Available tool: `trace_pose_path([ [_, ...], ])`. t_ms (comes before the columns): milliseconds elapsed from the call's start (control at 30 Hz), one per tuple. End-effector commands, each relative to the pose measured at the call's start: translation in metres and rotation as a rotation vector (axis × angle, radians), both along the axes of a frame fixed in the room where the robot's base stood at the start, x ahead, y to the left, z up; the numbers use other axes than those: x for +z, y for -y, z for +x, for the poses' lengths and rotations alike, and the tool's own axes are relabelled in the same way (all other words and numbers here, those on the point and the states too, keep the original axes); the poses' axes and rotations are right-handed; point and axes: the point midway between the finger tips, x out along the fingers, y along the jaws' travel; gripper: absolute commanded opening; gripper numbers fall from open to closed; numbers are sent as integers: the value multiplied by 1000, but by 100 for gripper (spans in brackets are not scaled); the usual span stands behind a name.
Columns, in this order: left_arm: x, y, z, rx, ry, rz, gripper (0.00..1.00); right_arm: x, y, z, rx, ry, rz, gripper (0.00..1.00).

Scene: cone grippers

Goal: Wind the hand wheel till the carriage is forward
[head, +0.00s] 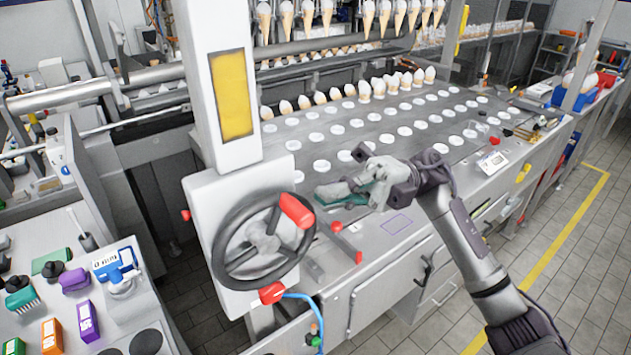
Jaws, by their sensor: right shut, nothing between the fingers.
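The hand wheel (229,257) is a dark ring with a grey hub, mounted on a white housing at the foot of a white column. A red handle (297,210) sticks out from its upper right rim. My right gripper (324,194) is shut and empty, just right of the red handle, with its fingers pointing left towards it. Whether it touches the handle I cannot tell. The carriage cannot be told apart for sure; a row of cones (362,88) stands at the back of the plate with round holes (390,125). My left gripper is not in view.
A side bench at left holds brushes, a purple block (75,280), an orange box (50,335) and a blue-white dispenser (115,265). Tiled floor (560,290) is free at right.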

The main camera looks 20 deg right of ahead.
Motion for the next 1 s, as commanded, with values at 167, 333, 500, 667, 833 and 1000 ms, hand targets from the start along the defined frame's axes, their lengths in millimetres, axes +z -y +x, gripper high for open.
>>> trace_pose_path([
  [167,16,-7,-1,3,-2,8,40,8,-21,-8,1,-2,0,0],
  [333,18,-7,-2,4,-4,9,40,7,-28,-10,0,-2,0,0],
  [500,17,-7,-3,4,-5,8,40,6,-28,-10,0,-1,0,0],
  [667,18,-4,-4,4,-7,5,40,7,-28,-10,0,2,-7,0],
  [833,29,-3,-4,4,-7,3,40,22,-36,-14,-1,61,-150,0],
  [1000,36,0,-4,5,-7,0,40,25,-46,-17,1,102,-273,0],
])
